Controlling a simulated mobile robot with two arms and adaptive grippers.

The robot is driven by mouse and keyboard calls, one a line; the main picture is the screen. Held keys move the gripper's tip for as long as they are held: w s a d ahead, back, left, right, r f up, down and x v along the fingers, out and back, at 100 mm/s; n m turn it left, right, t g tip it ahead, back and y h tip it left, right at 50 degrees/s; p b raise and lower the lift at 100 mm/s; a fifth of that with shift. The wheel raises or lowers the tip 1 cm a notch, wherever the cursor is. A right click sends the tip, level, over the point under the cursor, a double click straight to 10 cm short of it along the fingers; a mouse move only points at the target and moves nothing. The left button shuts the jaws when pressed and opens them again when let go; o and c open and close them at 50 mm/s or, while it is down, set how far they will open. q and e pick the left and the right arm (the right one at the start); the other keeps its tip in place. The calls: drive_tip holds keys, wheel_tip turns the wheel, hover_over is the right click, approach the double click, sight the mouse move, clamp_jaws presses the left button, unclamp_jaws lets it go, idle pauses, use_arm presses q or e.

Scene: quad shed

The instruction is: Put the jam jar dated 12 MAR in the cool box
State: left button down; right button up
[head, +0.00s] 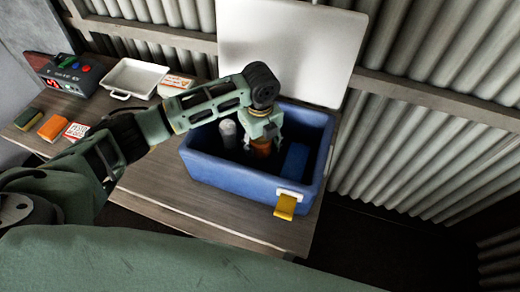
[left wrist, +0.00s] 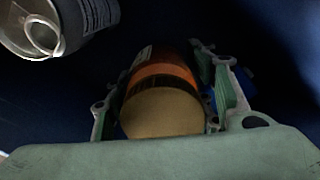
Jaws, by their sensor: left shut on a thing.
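The cool box (head: 235,181) is blue with its white lid (head: 285,50) standing open behind it, on the wooden bench. My left gripper (head: 263,140) reaches down inside the box and is shut on an orange jar (head: 261,148). In the left wrist view the jar (left wrist: 163,92) has a tan lid facing the camera and sits between the two fingers (left wrist: 165,105). A bit of pale label shows on its side, but no date is readable. I cannot tell whether the jar touches the box floor. My right gripper is not in view.
A blue block (head: 295,160) is at the right inside. A white tray (head: 134,77) and a dark device (head: 68,73) are further left.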

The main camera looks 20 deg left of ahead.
sight(260, 152)
use_arm(q)
wheel_tip(260, 152, down, 3)
drive_tip(key=shift+r+p, duration=0.1)
drive_tip(key=shift+p, duration=0.2)
drive_tip(key=shift+f, duration=0.4)
drive_tip(key=shift+f, duration=0.2)
drive_tip(key=c, duration=0.8)
unclamp_jaws()
drive_tip(key=shift+r, duration=0.1)
wheel_tip(260, 152, up, 12)
drive_tip(key=shift+r+b, duration=0.1)
drive_tip(key=shift+b, duration=0.65)
